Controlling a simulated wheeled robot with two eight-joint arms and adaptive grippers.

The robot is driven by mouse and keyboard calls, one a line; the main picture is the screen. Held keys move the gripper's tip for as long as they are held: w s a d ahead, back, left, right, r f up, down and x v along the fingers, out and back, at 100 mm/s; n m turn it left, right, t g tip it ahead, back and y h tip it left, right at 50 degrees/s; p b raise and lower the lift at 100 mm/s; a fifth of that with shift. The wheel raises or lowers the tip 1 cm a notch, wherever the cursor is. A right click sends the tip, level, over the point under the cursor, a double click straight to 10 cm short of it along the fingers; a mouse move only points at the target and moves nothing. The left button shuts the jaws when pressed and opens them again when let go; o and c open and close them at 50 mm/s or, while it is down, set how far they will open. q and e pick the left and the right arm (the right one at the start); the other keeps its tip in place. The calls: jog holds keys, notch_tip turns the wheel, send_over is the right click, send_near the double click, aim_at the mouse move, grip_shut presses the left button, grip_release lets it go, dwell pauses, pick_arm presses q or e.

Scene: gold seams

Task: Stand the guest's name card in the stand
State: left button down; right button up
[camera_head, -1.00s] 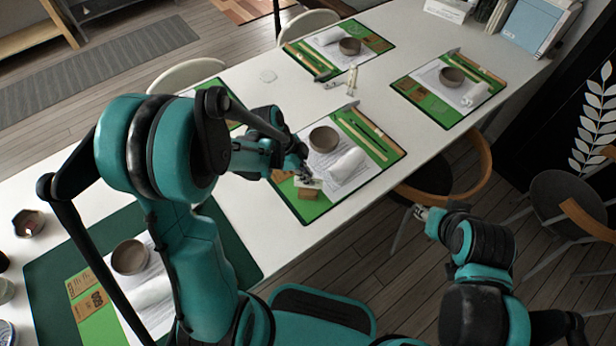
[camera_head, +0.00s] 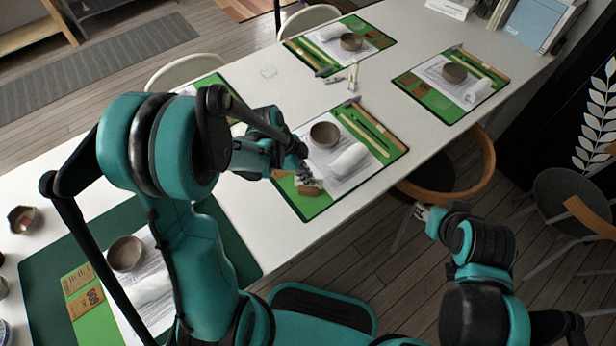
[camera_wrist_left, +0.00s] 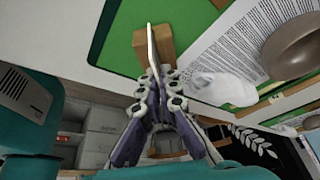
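My left gripper (camera_head: 304,178) is over the near-left corner of the middle place setting. In the left wrist view its fingers (camera_wrist_left: 160,82) close on the bottom of a thin pale name card (camera_wrist_left: 152,46), seen nearly edge-on. The wooden stand (camera_head: 309,191) is a small block on the green mat; it also shows in the left wrist view (camera_wrist_left: 168,42), right beside and behind the card. I cannot tell whether the card is in the stand's slot. In the head view the card is mostly hidden by the gripper. My right gripper (camera_head: 426,213) hangs off the table edge, too small to judge.
The middle setting has a brown bowl (camera_head: 323,135), a rolled white napkin (camera_head: 349,159) and a printed sheet. Other settings lie around the white table (camera_head: 262,100). A small bottle (camera_head: 353,74) stands beyond. A wooden chair (camera_head: 470,180) is close to the right table edge.

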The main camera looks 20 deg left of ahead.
dwell(0.3)
pick_arm(q)
jog(key=c, duration=1.6)
grip_release()
jog(key=shift+c, duration=0.2)
jog(key=shift+p+v, duration=3.2)
jog(key=shift+v, duration=1.25)
jog(key=shift+r, duration=0.1)
notch_tip(320, 180, up, 6)
jog(key=p, duration=0.4)
